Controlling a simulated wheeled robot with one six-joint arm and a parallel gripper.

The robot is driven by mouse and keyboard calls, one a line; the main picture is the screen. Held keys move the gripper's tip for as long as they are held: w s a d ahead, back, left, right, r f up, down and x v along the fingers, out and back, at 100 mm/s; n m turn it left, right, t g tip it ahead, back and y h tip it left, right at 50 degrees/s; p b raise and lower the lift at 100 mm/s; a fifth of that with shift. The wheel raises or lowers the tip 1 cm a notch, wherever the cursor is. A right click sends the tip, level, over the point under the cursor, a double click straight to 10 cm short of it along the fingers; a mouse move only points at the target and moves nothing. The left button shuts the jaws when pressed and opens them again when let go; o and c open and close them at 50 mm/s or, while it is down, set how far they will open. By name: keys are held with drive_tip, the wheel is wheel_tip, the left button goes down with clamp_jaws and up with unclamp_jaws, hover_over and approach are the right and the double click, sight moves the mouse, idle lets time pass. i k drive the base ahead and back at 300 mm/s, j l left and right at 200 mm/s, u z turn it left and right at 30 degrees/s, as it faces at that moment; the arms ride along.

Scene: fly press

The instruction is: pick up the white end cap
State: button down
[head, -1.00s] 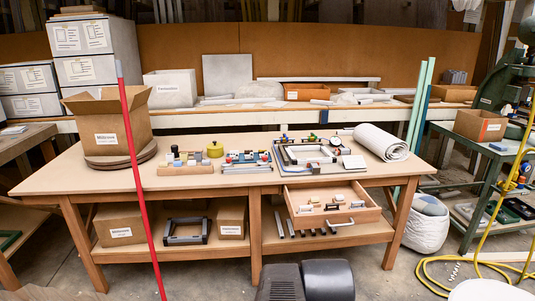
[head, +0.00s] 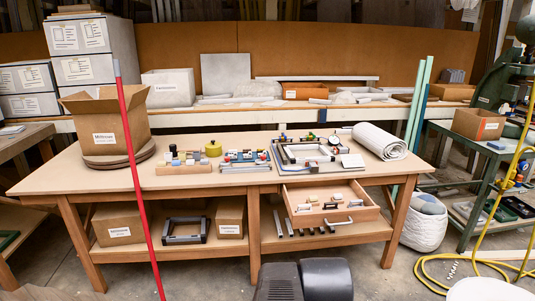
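I cannot single out the white end cap for certain at this size. Several small pale pieces lie in the open drawer (head: 372,212) of the workbench, among them a whitish piece (head: 337,197) near its middle and another (head: 313,198) to the left of it. Small white and dark parts also stand in a wooden rack (head: 184,168) on the bench top, and more sit in a second rack (head: 246,160) beside it. My gripper is not in view, and nothing is seen touching these parts.
The workbench (head: 110,179) carries a cardboard box (head: 104,137), a yellow round tin (head: 213,149), a grey frame fixture (head: 279,155) and a white roll (head: 380,141). A red pole (head: 139,180) stands before its left side. A yellow hose (head: 432,270) lies on the floor at right.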

sight(339, 196)
drive_tip(key=i+l+u, duration=0.15)
drive_tip(key=i+l, duration=0.4)
drive_tip(key=i, duration=0.2)
drive_tip(key=i+l+u, duration=0.1)
drive_tip(key=i+l, duration=0.55)
drive_tip(key=i, duration=0.05)
